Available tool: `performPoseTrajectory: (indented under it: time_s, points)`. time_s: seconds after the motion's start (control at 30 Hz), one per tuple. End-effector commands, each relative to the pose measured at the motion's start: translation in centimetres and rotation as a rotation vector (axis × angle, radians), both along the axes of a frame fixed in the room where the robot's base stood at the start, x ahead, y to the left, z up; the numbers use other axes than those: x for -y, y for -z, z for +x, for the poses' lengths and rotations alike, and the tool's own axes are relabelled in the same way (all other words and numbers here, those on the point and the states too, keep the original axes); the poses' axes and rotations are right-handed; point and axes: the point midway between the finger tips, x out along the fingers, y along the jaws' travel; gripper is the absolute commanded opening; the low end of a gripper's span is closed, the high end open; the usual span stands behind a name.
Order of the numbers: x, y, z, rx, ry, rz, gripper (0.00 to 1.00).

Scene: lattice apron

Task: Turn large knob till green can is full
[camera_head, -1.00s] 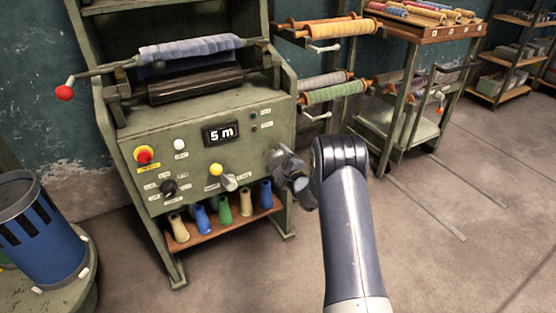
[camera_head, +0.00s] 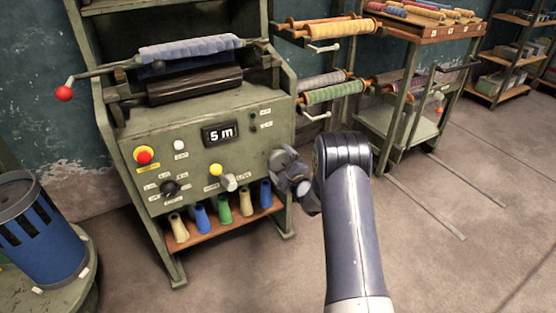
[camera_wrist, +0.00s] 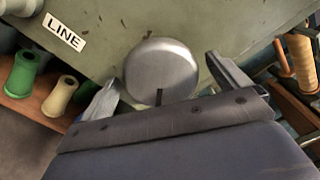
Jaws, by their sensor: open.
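A large round silver knob (camera_wrist: 161,70) stands on the green machine panel (camera_wrist: 115,30) in the wrist view. My gripper (camera_head: 282,164) is at the right side of the panel in the head view and hides the knob there. In the wrist view my open fingers are on either side of the knob, with gaps visible; I cannot tell whether either touches it. No green can shows clearly; a small green sliver (camera_head: 5,264) is at the left edge of the head view, beside a blue can (camera_head: 40,235). The display (camera_head: 221,134) reads 5 m.
The panel has a red button (camera_head: 144,156), a black knob (camera_head: 169,187) and a grey selector (camera_head: 229,183). Several yarn cones stand on the shelf (camera_head: 190,244) below. A crank with a red ball (camera_head: 64,93) sticks out left. Open floor (camera_head: 450,240) lies to the right.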

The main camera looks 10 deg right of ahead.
Motion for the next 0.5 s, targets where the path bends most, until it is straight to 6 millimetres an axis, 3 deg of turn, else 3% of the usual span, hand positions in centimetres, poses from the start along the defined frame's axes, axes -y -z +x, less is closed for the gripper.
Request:
performPoseTrajectory:
  time_s: [0.3, 0.5]
  points:
    - [1.9, -0.1, -5.6, -0.004, 0.004, 0.002, 0.96]
    - [2.6, -0.1, -7.8, -0.002, 0.003, 0.001, 0.96]
